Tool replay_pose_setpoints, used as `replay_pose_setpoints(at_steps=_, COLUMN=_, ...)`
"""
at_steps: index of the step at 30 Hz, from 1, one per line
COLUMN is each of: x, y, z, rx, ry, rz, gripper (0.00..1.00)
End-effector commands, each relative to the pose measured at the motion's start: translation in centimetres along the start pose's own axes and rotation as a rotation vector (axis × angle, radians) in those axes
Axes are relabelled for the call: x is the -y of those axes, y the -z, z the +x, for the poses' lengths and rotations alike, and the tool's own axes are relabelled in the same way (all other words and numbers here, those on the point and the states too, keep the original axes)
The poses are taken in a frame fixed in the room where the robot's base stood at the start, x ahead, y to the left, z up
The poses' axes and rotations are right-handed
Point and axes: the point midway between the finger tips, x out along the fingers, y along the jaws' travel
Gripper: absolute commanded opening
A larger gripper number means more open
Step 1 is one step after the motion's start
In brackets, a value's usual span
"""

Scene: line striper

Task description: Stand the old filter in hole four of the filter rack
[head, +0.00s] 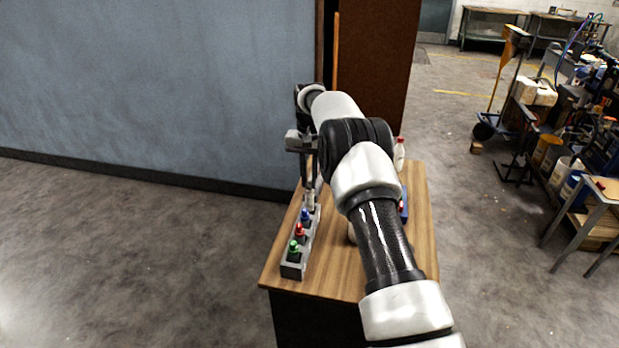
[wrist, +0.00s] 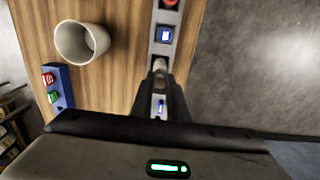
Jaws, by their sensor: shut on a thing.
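The filter rack (head: 292,270) is a long grey block along the left edge of the wooden table. Green, red and blue topped pieces stand in its near holes. In the wrist view the rack (wrist: 179,18) runs up the picture under my gripper. My gripper (head: 310,190) is over the rack just beyond the blue-topped piece. In the wrist view my gripper (wrist: 160,76) is shut on a small pale piece, seemingly the old filter (wrist: 158,65), lined up with the rack. I cannot tell how deep it sits in a hole; the fingers hide part of it.
A pale cup (wrist: 82,42) stands beside the rack on the table (head: 335,275). A blue holder (wrist: 65,80) with red and green pieces lies farther over. A white bottle (head: 399,155) with a red cap stands behind my arm. A brown cabinet (head: 375,75) rises behind.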

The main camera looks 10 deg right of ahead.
Motion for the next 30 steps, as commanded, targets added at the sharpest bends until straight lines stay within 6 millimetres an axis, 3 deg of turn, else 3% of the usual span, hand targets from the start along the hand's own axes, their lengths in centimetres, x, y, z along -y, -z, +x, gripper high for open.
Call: replay_pose_setpoints(at_steps=30, x=-0.01, y=-0.01, z=0.75, rx=0.0, ry=0.0, rz=0.0, gripper=0.0)
